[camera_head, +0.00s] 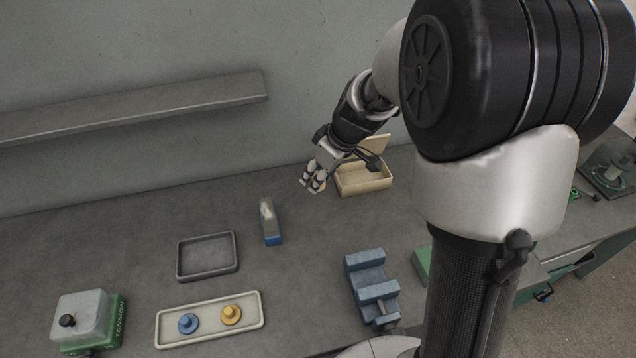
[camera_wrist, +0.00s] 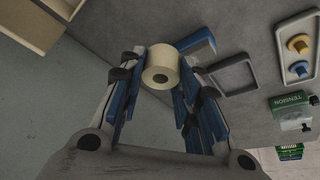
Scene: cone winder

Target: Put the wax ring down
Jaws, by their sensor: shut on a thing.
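The wax ring (camera_wrist: 161,62) is a short cream cylinder with a dark hole in its end. In the wrist view it sits between the fingertips of my gripper (camera_wrist: 160,76), which is shut on it. In the head view my gripper (camera_head: 312,186) is over the back of the bench, just left of an open cream box (camera_head: 365,182). The ring cannot be made out clearly there. A blue block with a pale upper part (camera_head: 268,220) stands on the bench left of my gripper; its blue part shows beyond the ring in the wrist view (camera_wrist: 197,41).
An empty dark tray (camera_head: 207,275) lies left of the blue block. A pale tray (camera_head: 172,333) holds a blue and a yellow knobbed piece. A green tension unit (camera_head: 110,335) is at front left, a blue vise-like fixture (camera_head: 370,275) at right. A shelf (camera_head: 140,112) crosses the wall.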

